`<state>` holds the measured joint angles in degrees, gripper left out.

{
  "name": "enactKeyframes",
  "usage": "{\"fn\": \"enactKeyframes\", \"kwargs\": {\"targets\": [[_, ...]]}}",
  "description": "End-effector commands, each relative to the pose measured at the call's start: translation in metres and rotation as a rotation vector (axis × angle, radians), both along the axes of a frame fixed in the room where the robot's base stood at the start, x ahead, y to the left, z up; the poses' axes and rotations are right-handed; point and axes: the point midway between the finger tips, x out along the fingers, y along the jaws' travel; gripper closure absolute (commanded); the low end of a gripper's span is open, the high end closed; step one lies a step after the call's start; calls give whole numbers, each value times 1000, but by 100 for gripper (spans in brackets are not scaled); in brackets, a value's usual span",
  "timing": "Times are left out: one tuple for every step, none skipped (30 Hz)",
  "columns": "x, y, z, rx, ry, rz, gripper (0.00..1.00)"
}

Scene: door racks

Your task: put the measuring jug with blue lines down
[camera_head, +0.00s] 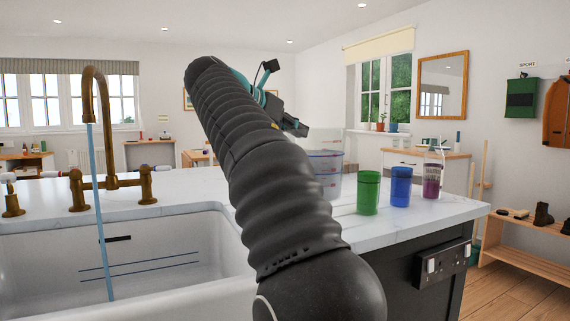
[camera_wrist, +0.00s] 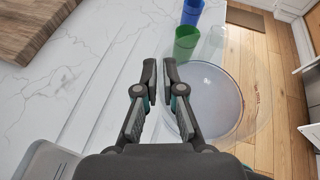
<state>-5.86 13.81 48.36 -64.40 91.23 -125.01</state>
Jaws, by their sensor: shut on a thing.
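The clear measuring jug (camera_head: 329,177) shows in the head view just right of my arm, partly hidden by it, with blue lines and red markings on its wall. In the wrist view the jug (camera_wrist: 217,104) is seen from above as a wide round opening at the right of the fingers. My gripper (camera_wrist: 159,78) is shut on the jug's near side by the rim; the exact grip spot is unclear. The gripper (camera_head: 294,126) is partly visible in the head view. The jug's base is near the white countertop (camera_head: 400,217); I cannot tell whether it touches.
A green cup (camera_head: 368,193) and a blue cup (camera_head: 401,187) stand right of the jug. A clear vessel with purple contents (camera_head: 432,182) is further right. The sink (camera_head: 160,255) with a brass tap (camera_head: 94,90) lies left. A wooden board (camera_wrist: 38,25) shows in the wrist view.

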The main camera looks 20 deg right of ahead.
Motion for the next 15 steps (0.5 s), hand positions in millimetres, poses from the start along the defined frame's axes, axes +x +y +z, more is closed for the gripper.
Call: {"fn": "enactKeyframes", "kwargs": {"targets": [[9, 2, -5, -3, 2, 1, 100], [14, 2, -8, -2, 1, 1, 100], [21, 3, -12, -2, 0, 1, 100], [25, 4, -15, -2, 0, 1, 100], [30, 5, -17, -2, 0, 1, 100], [35, 5, -20, -2, 0, 1, 100], [39, 6, -23, -2, 0, 1, 100], [42, 6, -24, -2, -1, 0, 100], [46, 7, -27, -2, -1, 0, 100], [48, 7, -28, -2, -1, 0, 100], [50, 8, -30, -2, -1, 0, 100], [50, 8, -30, -3, -2, 0, 100], [50, 7, -31, -2, -3, -1, 100], [50, 7, -32, -2, -3, -1, 100], [50, 7, -33, -2, -3, -1, 100]]}}
